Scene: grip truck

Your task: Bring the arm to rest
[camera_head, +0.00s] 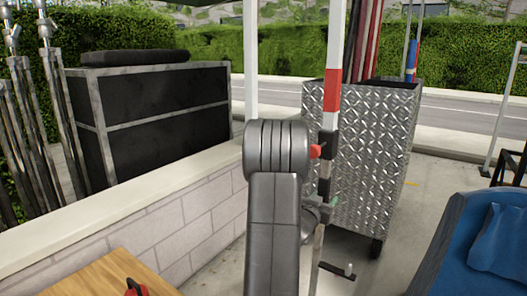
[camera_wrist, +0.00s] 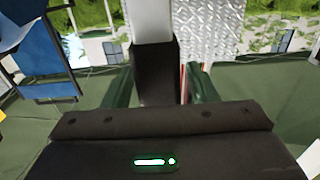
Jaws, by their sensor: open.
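My gripper (camera_wrist: 161,82) shows in the wrist view with its two dark green fingers apart. It is open. A post (camera_wrist: 152,25), white above and black below, appears between the fingers; I cannot tell whether it touches them. My gripper is mostly hidden behind the arm there. A pole (camera_head: 332,98) banded red, white and black stands just right of the arm's joint.
A diamond-plate metal cart (camera_head: 375,150) stands right of the pole. A white-topped block wall (camera_head: 165,190) runs along the left, with a black case (camera_head: 150,120) and metal stands (camera_head: 45,120) behind it. A blue chair (camera_head: 475,245) is at the lower right. Pavement between cart and chair is open.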

